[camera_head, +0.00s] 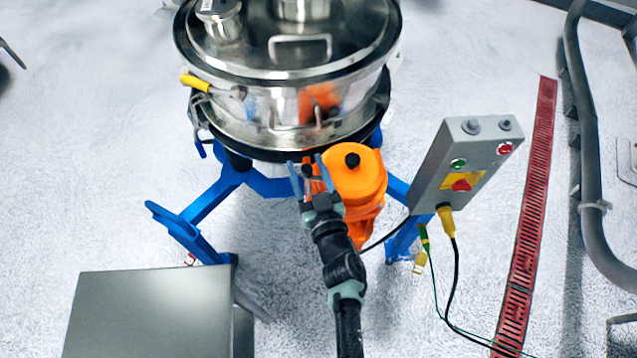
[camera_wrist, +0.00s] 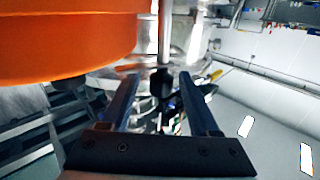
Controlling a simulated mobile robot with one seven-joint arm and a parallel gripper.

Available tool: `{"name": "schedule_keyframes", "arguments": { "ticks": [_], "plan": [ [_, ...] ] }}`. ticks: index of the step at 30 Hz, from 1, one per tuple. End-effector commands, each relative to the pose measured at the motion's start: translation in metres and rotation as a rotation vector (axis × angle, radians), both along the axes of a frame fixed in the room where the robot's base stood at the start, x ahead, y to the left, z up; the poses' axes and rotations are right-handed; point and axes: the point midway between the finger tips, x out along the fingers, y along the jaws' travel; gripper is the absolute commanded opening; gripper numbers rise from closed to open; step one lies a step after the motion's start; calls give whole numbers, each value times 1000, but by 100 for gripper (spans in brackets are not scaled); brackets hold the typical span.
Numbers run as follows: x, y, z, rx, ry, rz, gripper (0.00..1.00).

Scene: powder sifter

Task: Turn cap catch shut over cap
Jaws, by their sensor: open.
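A steel round sifter (camera_head: 300,102) with a domed lid stands on blue legs. On its lid are a short steel capped port (camera_head: 220,22) at the left and another steel port (camera_head: 302,8) at the top. I cannot tell which part is the cap catch. A yellow-handled lever (camera_head: 196,83) sits at the left of the rim; a yellow part also shows in the wrist view (camera_wrist: 215,75). My gripper (camera_head: 309,172) is open and empty in front of the sifter, beside the orange motor. Its two fingers (camera_wrist: 158,88) point towards the sifter with a gap between them.
The orange motor (camera_head: 358,185) is close to my gripper's right and fills the upper left of the wrist view (camera_wrist: 65,40). A grey control box (camera_head: 465,160) with cables stands at right. A grey box (camera_head: 150,310) is at lower left. Blue legs (camera_head: 215,195) spread below.

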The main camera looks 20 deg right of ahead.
Motion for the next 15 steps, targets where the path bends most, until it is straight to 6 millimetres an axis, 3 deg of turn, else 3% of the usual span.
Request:
{"name": "schedule_keyframes", "arguments": {
  "ticks": [9,15],
  "plan": [
    [-63,8,-2,-1,3,1,62],
    [-89,11,-1,-1,1,1,62]
  ]
}}
